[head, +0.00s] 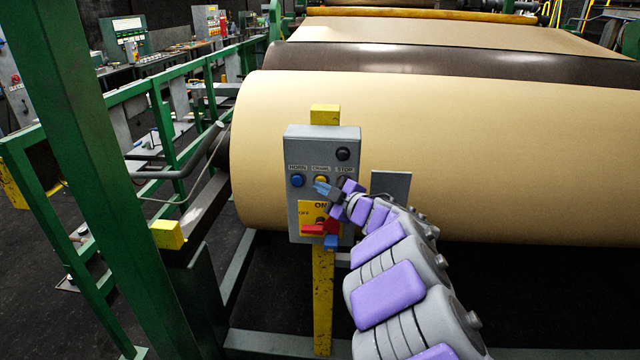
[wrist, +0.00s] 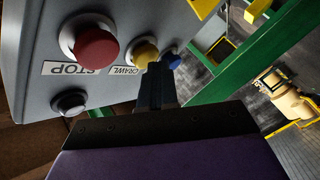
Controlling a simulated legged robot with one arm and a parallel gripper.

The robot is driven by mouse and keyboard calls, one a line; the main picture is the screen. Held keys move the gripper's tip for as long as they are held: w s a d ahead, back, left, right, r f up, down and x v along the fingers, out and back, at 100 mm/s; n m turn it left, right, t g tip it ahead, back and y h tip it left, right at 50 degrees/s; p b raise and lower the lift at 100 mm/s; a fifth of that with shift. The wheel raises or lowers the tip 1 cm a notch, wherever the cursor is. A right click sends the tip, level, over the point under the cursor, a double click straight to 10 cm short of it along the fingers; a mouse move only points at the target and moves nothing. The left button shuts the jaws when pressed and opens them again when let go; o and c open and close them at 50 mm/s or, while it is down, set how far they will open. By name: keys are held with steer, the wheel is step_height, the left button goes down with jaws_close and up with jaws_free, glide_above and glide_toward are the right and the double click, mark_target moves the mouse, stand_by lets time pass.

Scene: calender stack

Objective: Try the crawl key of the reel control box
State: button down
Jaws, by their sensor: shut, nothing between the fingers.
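The grey reel control box (head: 300,212) stands on a yellow post before the big paper reel. Its yellow crawl key (head: 320,180) sits between the blue horn button (head: 297,181) and the stop button, which my gripper hides in the head view. The wrist view shows the crawl key (wrist: 145,52), red stop button (wrist: 96,46) and blue button (wrist: 172,61) with labels upside down. My gripper (head: 318,187) is shut and empty, its tips just below the crawl key. In the wrist view, my fingertips (wrist: 156,67) overlap the gap between yellow and blue; I cannot tell whether they touch.
A red rotary switch (head: 318,228) on a yellow plate sits low on the box. A black button (head: 343,153) is at its upper right. The tan reel (head: 480,150) fills the space behind. A green post (head: 85,150) and railings stand at left.

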steer(key=shift+w, duration=0.1)
stand_by(0.5)
steer(key=shift+s, duration=0.95)
steer(key=s+b, duration=0.1)
steer(key=s, duration=0.4)
steer(key=shift+a, duration=0.15)
